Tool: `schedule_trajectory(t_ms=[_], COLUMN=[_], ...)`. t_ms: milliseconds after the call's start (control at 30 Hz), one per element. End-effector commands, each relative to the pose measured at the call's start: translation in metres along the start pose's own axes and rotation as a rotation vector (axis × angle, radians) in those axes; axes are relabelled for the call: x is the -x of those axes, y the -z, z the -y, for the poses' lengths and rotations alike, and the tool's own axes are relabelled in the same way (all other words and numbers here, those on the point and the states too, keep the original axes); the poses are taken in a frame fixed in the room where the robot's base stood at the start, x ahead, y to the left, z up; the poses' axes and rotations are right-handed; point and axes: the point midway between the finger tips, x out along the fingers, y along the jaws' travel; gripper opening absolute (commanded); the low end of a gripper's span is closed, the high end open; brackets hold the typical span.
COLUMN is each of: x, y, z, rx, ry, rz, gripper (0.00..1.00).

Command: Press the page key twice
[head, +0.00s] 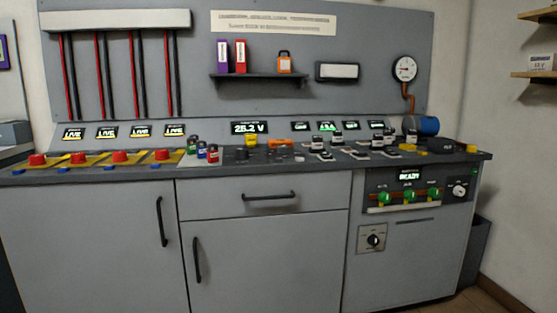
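No key can be made out as the page key from here; any lettering on the keys is too small to read. A lit display (250,127) reading about 26.2 V stands at the back of the counter (110,176). Small dark knobs or keys (241,153) sit in front of it, near a yellow part (251,141). A lower front panel (378,205) on the right holds a small lit screen (410,175), green-topped controls (384,198) and a round knob (460,190). My gripper is not in view.
Red buttons (120,156) on yellow bases line the counter's left, below displays reading LIVE (107,131). Small coloured cylinders (213,154) stand mid-counter. Several black-and-white switches (318,143) and a blue cylinder (426,126) are at right. Drawer and door handles (269,196) stick out in front.

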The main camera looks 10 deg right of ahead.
Motion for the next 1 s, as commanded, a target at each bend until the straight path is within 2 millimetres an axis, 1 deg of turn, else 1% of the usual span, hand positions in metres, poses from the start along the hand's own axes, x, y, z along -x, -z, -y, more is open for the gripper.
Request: schedule_trajectory(t_ms=[33, 200, 267, 300, 1000], x=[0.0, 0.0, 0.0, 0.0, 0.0], y=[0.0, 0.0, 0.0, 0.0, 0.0], z=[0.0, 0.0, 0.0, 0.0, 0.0], rx=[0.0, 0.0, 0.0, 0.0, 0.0], ry=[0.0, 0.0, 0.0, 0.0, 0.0], rz=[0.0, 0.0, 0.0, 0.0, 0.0], gripper=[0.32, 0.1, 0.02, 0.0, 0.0])
